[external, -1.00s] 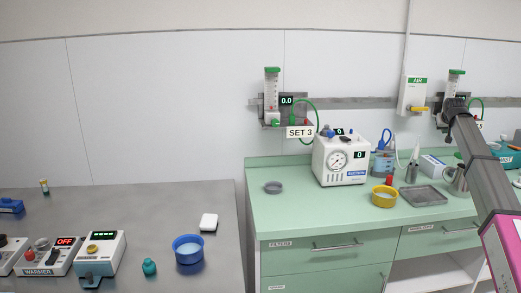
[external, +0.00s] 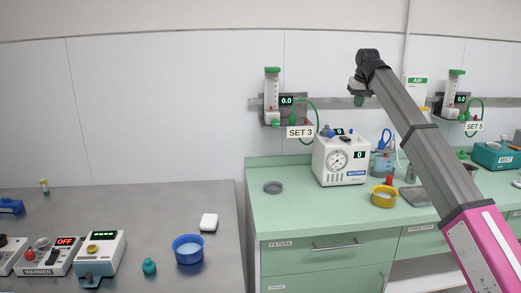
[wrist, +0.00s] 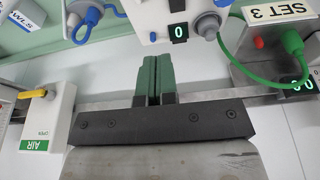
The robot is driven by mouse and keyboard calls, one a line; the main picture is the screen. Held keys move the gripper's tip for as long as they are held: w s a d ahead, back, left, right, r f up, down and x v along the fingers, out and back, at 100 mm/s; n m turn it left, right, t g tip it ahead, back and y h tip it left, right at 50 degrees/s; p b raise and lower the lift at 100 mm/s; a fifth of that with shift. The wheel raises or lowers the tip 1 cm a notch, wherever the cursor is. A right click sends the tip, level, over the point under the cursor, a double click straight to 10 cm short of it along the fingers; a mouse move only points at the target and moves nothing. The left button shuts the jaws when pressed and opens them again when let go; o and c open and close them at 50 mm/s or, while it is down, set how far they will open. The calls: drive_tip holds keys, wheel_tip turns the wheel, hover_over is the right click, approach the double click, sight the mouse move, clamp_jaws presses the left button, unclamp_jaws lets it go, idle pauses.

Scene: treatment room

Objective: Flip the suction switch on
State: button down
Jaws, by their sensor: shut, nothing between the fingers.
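The suction unit (external: 330,178) is a white box with a round gauge, a display reading 0 and a blue label, on the green counter (external: 300,205). Part of the unit (wrist: 150,14), with a display reading 0, shows at the top of the wrist view. My gripper (external: 358,101) is raised in front of the wall, up and right of the unit in the external view, apart from it. Its green fingers (wrist: 152,78) are together and empty in the wrist view.
A SET 3 flowmeter (external: 272,92) with a green hose hangs on the wall rail. A yellow bowl (external: 384,201) and a grey dish (external: 273,187) stand near the unit. The AIR wall box (wrist: 45,118) has a yellow lever. The counter's front left is clear.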

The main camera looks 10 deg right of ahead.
drive_tip(key=a, duration=0.1)
drive_tip(key=s+a+r, duration=0.1)
drive_tip(key=shift+a, duration=0.35)
drive_tip(key=shift+w+f, duration=0.1)
approach(347, 138)
drive_tip(key=x, duration=0.5)
drive_tip(key=shift+a+f, duration=0.15)
drive_tip(key=shift+f, duration=0.65)
